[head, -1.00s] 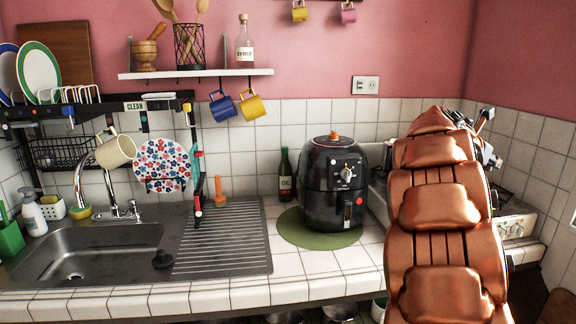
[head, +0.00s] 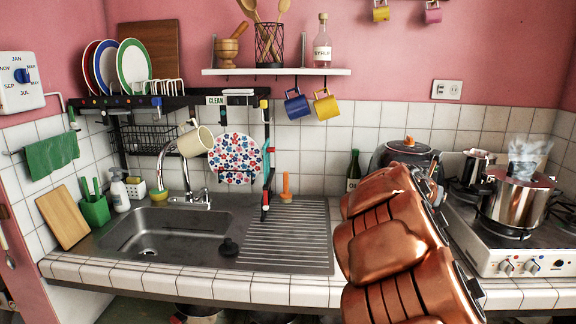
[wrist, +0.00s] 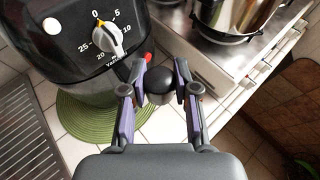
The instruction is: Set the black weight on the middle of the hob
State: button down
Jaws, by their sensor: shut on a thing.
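The black weight (wrist: 160,79) shows in the wrist view as a dark rounded thing between the fingertips. My gripper (wrist: 159,84) is shut on it, holding it above the counter edge, in front of the air fryer. The weight and gripper are hidden behind my arm in the head view. The white hob (head: 500,262) stands at the right in the head view, and its edge shows in the wrist view (wrist: 226,66). A steel pot (head: 514,203) stands on its right part and another pot (head: 478,164) at its back left. My arm hides part of the hob's left side.
The black air fryer (wrist: 75,42) stands on a green mat (wrist: 88,122), left of my gripper. An oil bottle (head: 353,172) is beside it in the head view. The sink (head: 160,235) and ribbed drainer (head: 287,238) lie left. A shelf (head: 275,72) hangs above.

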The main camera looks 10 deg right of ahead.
jog(key=w+a+f+n+t+y, duration=0.1)
jog(key=a+f+n+t+y, duration=0.1)
jog(key=a, duration=1.5)
jog(key=w+a+f+n+t+y, duration=0.1)
jog(key=a+f+n+t+y, duration=0.2)
jog(key=a, duration=1.5)
notch_tip(320, 180, down, 4)
jog(key=n+y, duration=0.2)
jog(key=shift+w+f+n, duration=0.15)
jog(key=shift+f+n, duration=0.1)
jog(key=shift+n, duration=0.05)
jog(key=shift+d, duration=0.1)
